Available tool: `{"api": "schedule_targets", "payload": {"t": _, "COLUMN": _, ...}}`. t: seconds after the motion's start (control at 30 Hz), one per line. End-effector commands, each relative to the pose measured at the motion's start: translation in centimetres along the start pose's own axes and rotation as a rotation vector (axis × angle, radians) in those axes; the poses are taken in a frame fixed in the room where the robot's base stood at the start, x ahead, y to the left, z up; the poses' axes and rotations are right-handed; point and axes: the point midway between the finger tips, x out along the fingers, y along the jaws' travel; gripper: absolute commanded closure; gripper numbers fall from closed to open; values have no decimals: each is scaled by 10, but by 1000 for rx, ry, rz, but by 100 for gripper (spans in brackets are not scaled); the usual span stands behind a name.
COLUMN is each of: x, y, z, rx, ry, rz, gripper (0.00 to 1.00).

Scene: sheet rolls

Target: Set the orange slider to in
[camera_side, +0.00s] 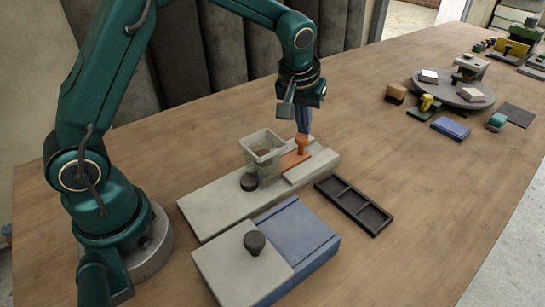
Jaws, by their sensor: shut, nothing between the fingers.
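The orange slider (294,160) is a flat orange strip with an upright orange knob (302,143). Part of the strip is hidden behind the clear bin (264,147).
A black knob (249,182) stands on the base beside the bin. In front are a grey and blue box (300,235) with a dark knob and a black divided tray (353,205). A round turntable (453,90) with small blocks stands farther right. The front right table is clear.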

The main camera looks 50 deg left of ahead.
Motion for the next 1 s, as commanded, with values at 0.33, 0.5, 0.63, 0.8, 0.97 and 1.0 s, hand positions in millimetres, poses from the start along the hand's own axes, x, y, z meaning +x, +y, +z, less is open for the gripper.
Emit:
{"api": "schedule_targets", "payload": {"t": 0.33, "x": -10, "y": -14, "z": 27, "rx": 1, "ry": -1, "rz": 1, "gripper": 100}}
{"api": "schedule_targets", "payload": {"t": 0.5, "x": -10, "y": -15, "z": 28, "rx": 1, "ry": -2, "rz": 0, "gripper": 100}}
{"api": "schedule_targets", "payload": {"t": 0.63, "x": -10, "y": -15, "z": 28, "rx": 1, "ry": -3, "rz": 0, "gripper": 100}}
{"api": "schedule_targets", "payload": {"t": 0.8, "x": -9, "y": -15, "z": 27, "rx": 0, "ry": -3, "rz": 0, "gripper": 100}}
{"api": "schedule_targets", "payload": {"t": 0.97, "x": -7, "y": -15, "z": 16, "rx": -2, "ry": -2, "rz": 0, "gripper": 100}}
{"api": "schedule_targets", "payload": {"t": 1.0, "x": -6, "y": -15, "z": 11, "rx": -2, "ry": -1, "rz": 0, "gripper": 100}}
